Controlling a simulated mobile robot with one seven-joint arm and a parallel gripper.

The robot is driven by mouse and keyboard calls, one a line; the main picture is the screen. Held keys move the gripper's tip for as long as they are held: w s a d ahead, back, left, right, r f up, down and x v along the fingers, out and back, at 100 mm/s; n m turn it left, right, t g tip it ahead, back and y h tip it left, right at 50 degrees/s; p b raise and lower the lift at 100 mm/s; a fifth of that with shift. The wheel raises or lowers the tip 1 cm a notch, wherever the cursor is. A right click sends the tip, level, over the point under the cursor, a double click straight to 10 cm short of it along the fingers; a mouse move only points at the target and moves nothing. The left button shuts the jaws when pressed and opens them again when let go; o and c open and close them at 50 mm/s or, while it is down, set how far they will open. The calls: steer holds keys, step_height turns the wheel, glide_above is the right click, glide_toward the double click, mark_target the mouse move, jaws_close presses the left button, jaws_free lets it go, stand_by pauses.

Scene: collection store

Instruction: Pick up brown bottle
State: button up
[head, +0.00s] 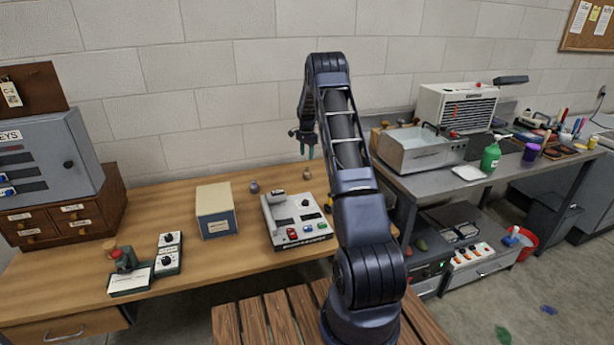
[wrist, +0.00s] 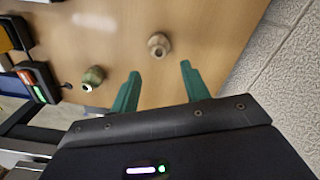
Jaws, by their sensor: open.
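A small tan-brown bottle (wrist: 158,45) stands on the wooden table in the wrist view, just beyond the fingertips and roughly between their lines. A small rounded brownish bottle (head: 307,173) shows in the head view below my gripper (head: 305,152); it looks like the same one. In the wrist view my gripper (wrist: 160,70) is open, its two green fingers apart with nothing between them. A second small bottle, greenish-brown with a pale mouth (wrist: 93,77), is left of the fingers. I cannot tell for sure which is the brown bottle.
A grey device with coloured buttons (head: 296,220) and a beige box (head: 216,210) stand on the wooden table (head: 160,215). A purplish small bottle (head: 254,187) is near the back. The block wall (head: 200,110) is close behind. A metal bench (head: 430,182) stands right.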

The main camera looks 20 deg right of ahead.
mark_target(307, 168)
steer(key=shift+s+f, duration=0.1)
steer(key=shift+f, duration=3.45)
steer(key=shift+c, duration=0.3)
jaws_close()
